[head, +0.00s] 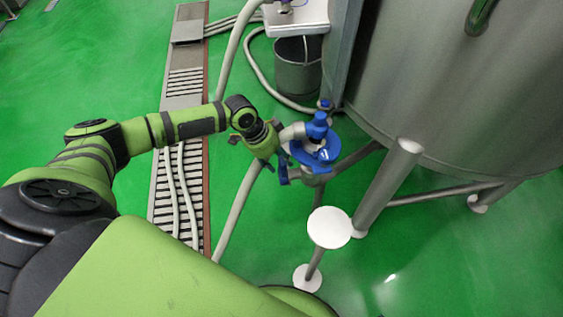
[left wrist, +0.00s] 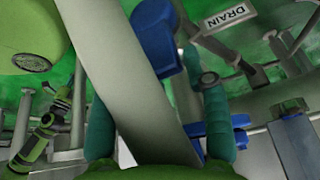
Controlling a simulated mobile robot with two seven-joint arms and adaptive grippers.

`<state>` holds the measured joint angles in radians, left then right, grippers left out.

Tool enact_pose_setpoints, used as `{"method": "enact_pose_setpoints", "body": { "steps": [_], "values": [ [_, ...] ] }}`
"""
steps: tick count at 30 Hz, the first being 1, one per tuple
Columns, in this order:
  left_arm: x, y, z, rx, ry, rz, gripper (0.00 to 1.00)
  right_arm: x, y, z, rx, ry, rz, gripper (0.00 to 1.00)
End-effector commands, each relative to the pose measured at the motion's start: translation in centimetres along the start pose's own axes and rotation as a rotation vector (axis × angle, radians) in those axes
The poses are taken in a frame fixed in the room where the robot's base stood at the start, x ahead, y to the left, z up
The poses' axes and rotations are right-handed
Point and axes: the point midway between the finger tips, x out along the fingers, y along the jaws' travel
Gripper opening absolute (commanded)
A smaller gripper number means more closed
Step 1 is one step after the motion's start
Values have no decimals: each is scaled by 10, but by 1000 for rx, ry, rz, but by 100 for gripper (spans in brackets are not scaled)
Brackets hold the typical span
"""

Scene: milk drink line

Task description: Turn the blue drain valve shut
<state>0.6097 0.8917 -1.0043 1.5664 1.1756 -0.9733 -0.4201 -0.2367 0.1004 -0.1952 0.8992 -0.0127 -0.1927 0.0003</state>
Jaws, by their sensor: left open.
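The blue drain valve (head: 317,153) sits on grey pipework beside the large steel tank in the head view. It has a blue top and a blue part below it. My left gripper (head: 284,155) is at the valve's left side. In the left wrist view, its two teal fingers (left wrist: 157,100) are apart, and a broad grey pipe (left wrist: 125,75) crosses between them. A blue part of the valve (left wrist: 157,40) is just beyond the fingertips. I cannot tell whether the fingers touch anything. My right gripper is out of view.
The steel tank (head: 450,90) and its legs (head: 388,187) stand right of the valve. A grey bucket (head: 298,70) stands behind it. Hoses (head: 230,60) and a floor grate (head: 183,85) run to the left. Green floor (head: 440,260) is clear at lower right.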

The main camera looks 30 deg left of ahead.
Motion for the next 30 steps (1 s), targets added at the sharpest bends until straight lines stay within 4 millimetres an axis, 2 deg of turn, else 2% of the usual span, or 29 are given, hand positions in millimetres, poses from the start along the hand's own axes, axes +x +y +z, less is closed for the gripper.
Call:
{"method": "enact_pose_setpoints", "body": {
  "steps": [4,13,14,15,17,18,30],
  "values": [
    [15,0,0,0,2,-1,47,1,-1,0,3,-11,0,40],
    [17,-1,0,0,1,-2,47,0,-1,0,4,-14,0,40],
    [17,-1,0,0,1,-2,43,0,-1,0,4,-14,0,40],
    [17,-1,0,0,1,-2,27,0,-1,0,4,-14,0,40],
    [17,-1,0,0,1,-2,3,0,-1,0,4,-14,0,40],
    [17,-1,0,0,2,-2,0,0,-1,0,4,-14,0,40],
    [14,0,0,20,3,-48,0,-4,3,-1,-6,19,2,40]
  ]
}}
